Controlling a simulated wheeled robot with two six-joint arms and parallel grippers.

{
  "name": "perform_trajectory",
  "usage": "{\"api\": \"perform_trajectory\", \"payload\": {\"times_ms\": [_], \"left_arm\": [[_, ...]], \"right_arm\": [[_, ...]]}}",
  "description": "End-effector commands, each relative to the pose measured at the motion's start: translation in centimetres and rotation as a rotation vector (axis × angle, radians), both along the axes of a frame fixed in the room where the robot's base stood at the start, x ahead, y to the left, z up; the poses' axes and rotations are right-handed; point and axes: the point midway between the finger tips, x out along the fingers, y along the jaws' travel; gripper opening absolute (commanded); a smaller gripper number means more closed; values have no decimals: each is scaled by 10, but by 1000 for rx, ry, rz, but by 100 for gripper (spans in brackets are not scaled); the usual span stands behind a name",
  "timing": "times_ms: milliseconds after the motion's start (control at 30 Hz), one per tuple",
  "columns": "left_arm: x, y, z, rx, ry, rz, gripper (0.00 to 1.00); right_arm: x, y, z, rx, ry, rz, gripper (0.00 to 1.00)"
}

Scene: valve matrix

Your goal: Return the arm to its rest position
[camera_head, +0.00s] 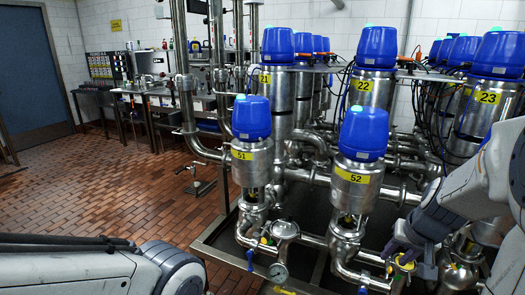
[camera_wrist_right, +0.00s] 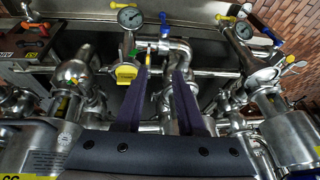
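My right arm comes in from the right in the head view. Its dark gripper (camera_head: 400,258) points down among the pipes at the lower right, beside a small yellow fitting (camera_head: 405,264). In the right wrist view the two long fingers (camera_wrist_right: 162,75) stand apart, with nothing held between them. A yellow knob (camera_wrist_right: 126,73) is just left of the left finger, and a steel pipe with a blue handle (camera_wrist_right: 164,24) is beyond the fingertips. Whether a finger touches any fitting is unclear. My left arm shows at the lower left of the head view, its gripper out of view.
Blue-capped valves 51 (camera_head: 252,150) and 52 (camera_head: 360,165) stand in front, with valves 21, 22 and 23 behind. A pressure gauge (camera_head: 278,272) sits low on the pipes. A metal frame edges the valves. The tiled floor (camera_head: 110,185) at left is clear.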

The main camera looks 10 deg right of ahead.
Motion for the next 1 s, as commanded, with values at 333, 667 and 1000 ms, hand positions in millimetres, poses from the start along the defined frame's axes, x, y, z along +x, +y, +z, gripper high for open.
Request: {"api": "perform_trajectory", "payload": {"times_ms": [333,667,1000], "left_arm": [[0,0,51,0,0,0,45],[0,0,91,0,0,0,45],[0,0,99,0,0,0,45]], "right_arm": [[-27,194,50,38,134,533,38],[-134,297,84,-25,288,1015,38],[-174,309,90,-70,341,1164,38]]}}
